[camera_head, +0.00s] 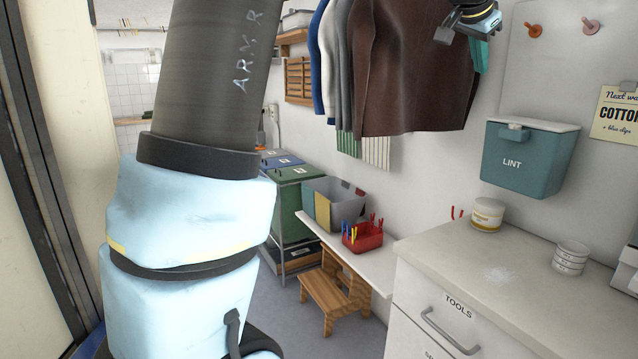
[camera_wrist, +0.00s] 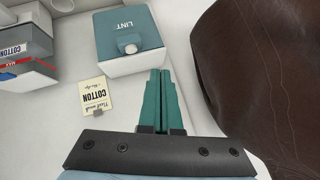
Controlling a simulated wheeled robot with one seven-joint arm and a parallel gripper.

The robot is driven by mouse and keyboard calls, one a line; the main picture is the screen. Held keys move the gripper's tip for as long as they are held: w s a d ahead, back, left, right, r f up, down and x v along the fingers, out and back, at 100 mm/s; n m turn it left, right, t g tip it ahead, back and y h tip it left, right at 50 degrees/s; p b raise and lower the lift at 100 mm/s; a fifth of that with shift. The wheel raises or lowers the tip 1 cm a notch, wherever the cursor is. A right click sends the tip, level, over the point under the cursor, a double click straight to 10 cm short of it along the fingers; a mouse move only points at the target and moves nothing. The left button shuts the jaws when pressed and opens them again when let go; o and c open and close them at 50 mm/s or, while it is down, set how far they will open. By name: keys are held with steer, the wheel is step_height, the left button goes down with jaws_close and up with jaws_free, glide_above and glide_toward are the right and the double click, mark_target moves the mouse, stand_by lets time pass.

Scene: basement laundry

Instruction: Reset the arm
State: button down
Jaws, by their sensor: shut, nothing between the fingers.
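My gripper (camera_wrist: 161,100) shows in the wrist view as two teal fingers lying together, shut and empty. In the head view its teal end (camera_head: 478,52) is high at the upper right, beside the brown garment (camera_head: 412,75) and above and left of the lint box. My arm's large pale-blue and dark links fill the left of the head view. In the wrist view, which looks upside down, the brown garment (camera_wrist: 258,70) is close on the right and the teal lint box (camera_wrist: 127,38) is beyond the fingertips.
The lint box (camera_head: 526,158) hangs on the wall above the white counter (camera_head: 480,262). A red peg basket (camera_head: 362,237), a grey bin (camera_head: 336,200) and a wooden step stool (camera_head: 334,298) are at middle.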

steer(key=a+f+n+g+y, duration=0.2)
steer(key=a+f+n+y, duration=0.3)
steer(key=a+f, duration=1.55)
steer(key=s+a+f+n+g+y, duration=0.1)
steer(key=s+a+f+n+g, duration=0.3)
steer(key=s+a+f, duration=1.1)
steer(key=s+a+n, duration=0.2)
steer(key=a+n, duration=0.1)
steer(key=a, duration=0.1)
steer(key=shift+f+n, duration=0.3)
